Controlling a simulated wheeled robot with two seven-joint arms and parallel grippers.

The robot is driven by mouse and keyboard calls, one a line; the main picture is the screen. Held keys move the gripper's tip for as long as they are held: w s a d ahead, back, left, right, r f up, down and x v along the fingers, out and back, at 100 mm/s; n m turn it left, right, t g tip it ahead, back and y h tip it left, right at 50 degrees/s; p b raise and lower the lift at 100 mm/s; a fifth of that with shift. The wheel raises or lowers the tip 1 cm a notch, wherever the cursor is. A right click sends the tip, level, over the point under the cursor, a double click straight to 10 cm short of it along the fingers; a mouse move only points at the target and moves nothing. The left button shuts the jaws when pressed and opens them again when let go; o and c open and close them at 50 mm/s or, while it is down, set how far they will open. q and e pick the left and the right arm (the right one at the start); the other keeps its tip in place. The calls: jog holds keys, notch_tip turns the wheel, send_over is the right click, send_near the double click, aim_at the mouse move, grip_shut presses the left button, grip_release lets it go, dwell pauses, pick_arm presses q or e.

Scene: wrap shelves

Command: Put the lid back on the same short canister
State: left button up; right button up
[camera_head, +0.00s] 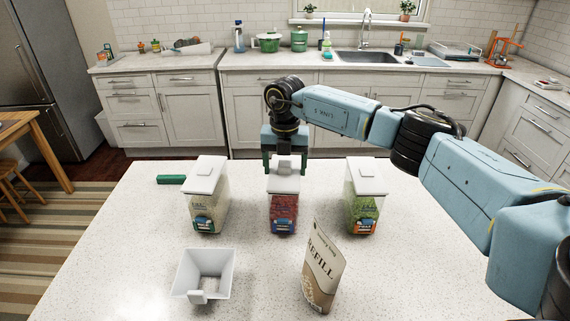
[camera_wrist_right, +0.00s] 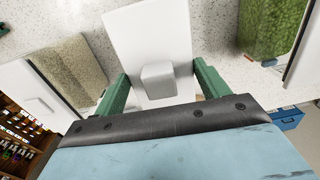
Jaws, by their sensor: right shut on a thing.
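Three clear canisters stand in a row on the speckled table. The middle one (camera_head: 283,215) holds red contents, the left one (camera_head: 210,212) pale grain, the right one (camera_head: 363,212) green contents. My right gripper (camera_head: 285,163) is shut on the white lid (camera_head: 284,184) at the top of the middle canister. In the right wrist view the lid (camera_wrist_right: 150,35) and its raised knob (camera_wrist_right: 158,80) lie between the green fingers. Whether the lid is fully seated is hard to tell. The left and right canisters wear white lids. My left gripper is out of view.
A white open square container (camera_head: 204,265) stands at the front left. A brown refill pouch (camera_head: 322,270) stands upright at the front middle. A small green bar (camera_head: 171,180) lies by the left canister. The table's right front is clear.

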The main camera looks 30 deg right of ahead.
aim_at(285, 163)
jog(key=o, duration=1.1)
jog(key=shift+r, duration=0.1)
jog(key=shift+r+p, duration=2.8)
jog(key=shift+r, duration=0.7)
jog(key=shift+f, duration=0.1)
